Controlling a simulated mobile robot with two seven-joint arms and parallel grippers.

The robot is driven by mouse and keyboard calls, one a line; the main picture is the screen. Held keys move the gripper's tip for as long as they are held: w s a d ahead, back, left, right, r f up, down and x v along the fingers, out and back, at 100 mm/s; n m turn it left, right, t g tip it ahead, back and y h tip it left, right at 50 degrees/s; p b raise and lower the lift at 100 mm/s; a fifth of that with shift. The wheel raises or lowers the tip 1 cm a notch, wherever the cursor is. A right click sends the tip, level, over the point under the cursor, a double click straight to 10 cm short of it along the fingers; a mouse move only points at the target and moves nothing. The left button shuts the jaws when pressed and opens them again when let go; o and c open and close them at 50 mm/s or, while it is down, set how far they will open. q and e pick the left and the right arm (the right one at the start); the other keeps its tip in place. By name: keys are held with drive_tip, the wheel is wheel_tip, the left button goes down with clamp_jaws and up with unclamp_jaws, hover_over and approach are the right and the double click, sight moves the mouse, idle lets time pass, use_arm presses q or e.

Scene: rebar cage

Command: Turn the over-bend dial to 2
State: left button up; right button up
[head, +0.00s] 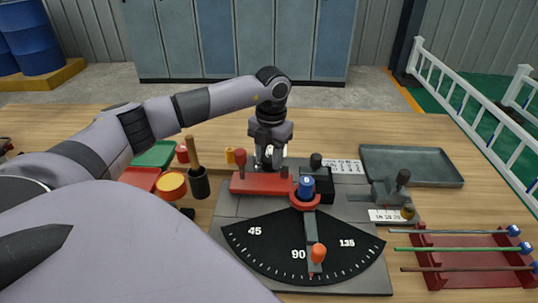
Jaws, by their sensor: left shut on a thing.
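My left gripper (269,163) points down at the back of the grey bender plate (228,211), just behind the red block (262,184). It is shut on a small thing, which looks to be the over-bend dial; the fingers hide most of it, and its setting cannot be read. My right gripper is not in view. In front is a black angle scale (265,243) marked 45, 90 and 135. A grey arm with an orange knob (318,252) lies over it near 90. A blue-topped pin (306,186) stands at its pivot.
A grey tray (412,148) stands at back right, a red rack with rods (470,282) at front right. A holder with a wooden handle (199,183) and yellow-topped container (171,184) stand left.

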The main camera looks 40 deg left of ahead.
sight(270, 159)
use_arm(q)
drive_tip(key=o, duration=1)
drive_tip(key=shift+o, duration=0.2)
drive_tip(key=shift+d+r+b, duration=0.15)
drive_tip(key=shift+r+b, duration=0.15)
drive_tip(key=shift+r, duration=3.3)
